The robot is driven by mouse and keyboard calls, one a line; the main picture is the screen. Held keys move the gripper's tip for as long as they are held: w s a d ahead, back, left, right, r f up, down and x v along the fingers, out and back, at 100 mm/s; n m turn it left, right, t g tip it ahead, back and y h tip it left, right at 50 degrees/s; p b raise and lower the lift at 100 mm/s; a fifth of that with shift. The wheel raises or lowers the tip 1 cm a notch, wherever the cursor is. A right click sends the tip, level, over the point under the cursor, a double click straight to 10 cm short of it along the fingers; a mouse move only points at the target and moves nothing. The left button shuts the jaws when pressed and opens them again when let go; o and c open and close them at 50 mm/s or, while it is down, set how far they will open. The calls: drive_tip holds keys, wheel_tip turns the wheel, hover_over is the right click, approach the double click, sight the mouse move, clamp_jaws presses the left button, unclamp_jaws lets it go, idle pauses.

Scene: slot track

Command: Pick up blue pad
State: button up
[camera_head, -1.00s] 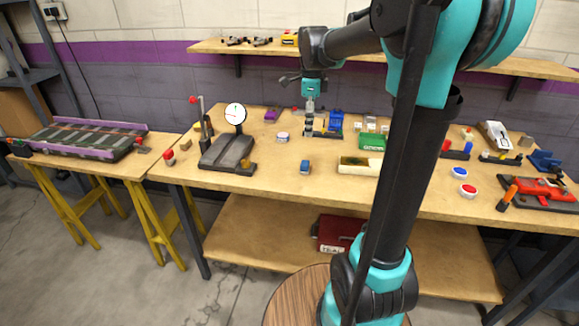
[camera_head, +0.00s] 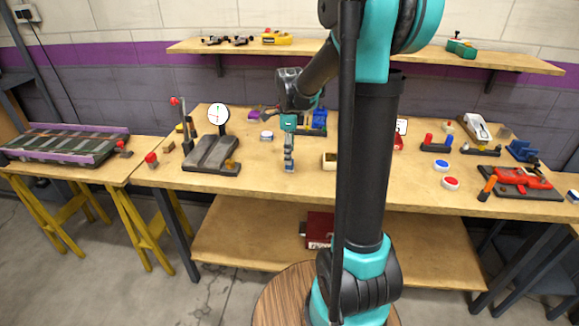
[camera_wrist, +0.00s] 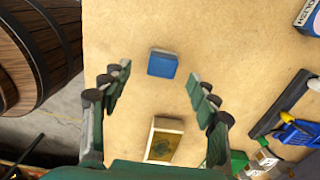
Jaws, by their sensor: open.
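The blue pad (camera_wrist: 163,63) is a small blue block with a pale edge, lying on the wooden bench. In the wrist view it sits between and slightly beyond the fingertips of my gripper (camera_wrist: 160,76), with bare bench on both sides of it. My gripper is open and empty, with its fingers spread wide. In the head view my gripper (camera_head: 289,163) points down at the front middle of the bench, and the pad there is mostly hidden at its tips. I cannot tell the exact height above the pad.
A small wooden box (camera_wrist: 165,141) lies near the pad. A dial gauge stand (camera_head: 212,152) is to the left on the bench (camera_head: 255,182). Red and blue round buttons (camera_head: 442,166) are to the right. Bare bench surrounds the pad.

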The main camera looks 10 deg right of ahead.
wheel_tip(320, 180, down, 5)
drive_tip(key=shift+w, duration=0.15)
drive_tip(key=c, duration=1)
drive_tip(key=shift+r, duration=0.1)
wheel_tip(320, 180, up, 20)
drive_tip(key=shift+f, duration=0.1)
